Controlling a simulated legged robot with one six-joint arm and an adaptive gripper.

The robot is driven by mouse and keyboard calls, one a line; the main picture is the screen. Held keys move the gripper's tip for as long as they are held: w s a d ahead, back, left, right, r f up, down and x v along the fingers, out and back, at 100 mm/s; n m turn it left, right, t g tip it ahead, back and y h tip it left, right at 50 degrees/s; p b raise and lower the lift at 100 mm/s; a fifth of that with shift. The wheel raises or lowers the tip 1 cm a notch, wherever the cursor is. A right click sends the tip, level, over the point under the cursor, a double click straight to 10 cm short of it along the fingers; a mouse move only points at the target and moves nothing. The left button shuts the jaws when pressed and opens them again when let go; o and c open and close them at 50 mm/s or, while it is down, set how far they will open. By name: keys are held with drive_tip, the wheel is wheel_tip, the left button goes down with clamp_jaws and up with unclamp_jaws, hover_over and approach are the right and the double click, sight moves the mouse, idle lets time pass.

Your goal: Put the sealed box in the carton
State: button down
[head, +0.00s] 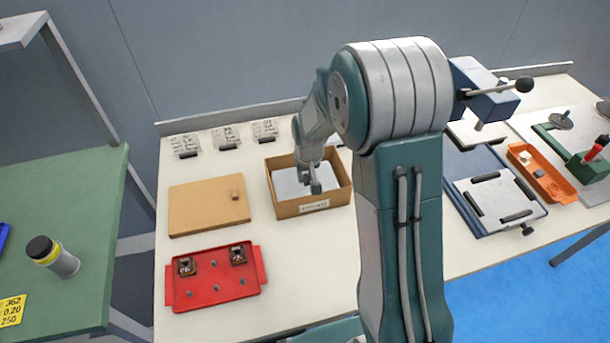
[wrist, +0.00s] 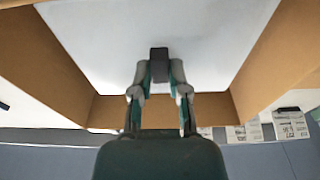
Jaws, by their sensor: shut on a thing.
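The carton (head: 318,205) is an open brown box with a white label on its front, on the white table left of my arm. A flat white-grey box (head: 288,182), which I take to be the sealed box, shows inside the carton walls. In the wrist view the box's white top (wrist: 215,40) fills the space between the brown carton walls (wrist: 40,60). My gripper (head: 315,186) reaches down into the carton. In the wrist view my gripper (wrist: 160,72) is shut on the dark knob (wrist: 159,58) of the box. Whether the box rests on the carton floor is hidden.
A brown flat panel with a knob (head: 205,208) lies left of the carton. A red tray (head: 215,290) with small parts lies in front of it. Labelled card holders (head: 225,138) stand behind. An orange tray (head: 530,165) and a blue fixture (head: 480,180) are at the right.

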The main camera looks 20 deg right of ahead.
sight(308, 186)
drive_tip(key=c, duration=0.6)
unclamp_jaws()
drive_tip(key=shift+s+d+f, duration=0.1)
drive_tip(key=shift+d, duration=0.25)
drive_tip(key=shift+c, duration=0.2)
drive_tip(key=shift+a, duration=0.35)
drive_tip(key=shift+a+r, duration=0.1)
drive_tip(key=shift+r, duration=0.3)
wheel_tip(308, 186, up, 10)
drive_tip(key=s, duration=0.2)
drive_tip(key=s+r+t, duration=0.2)
drive_tip(key=s+r, duration=0.4)
drive_tip(key=s, duration=0.5)
drive_tip(key=s+r+t, duration=0.1)
drive_tip(key=s+r, duration=0.6)
drive_tip(key=s, duration=0.5)
drive_tip(key=shift+t, duration=0.4)
drive_tip(key=shift+r, duration=0.1)
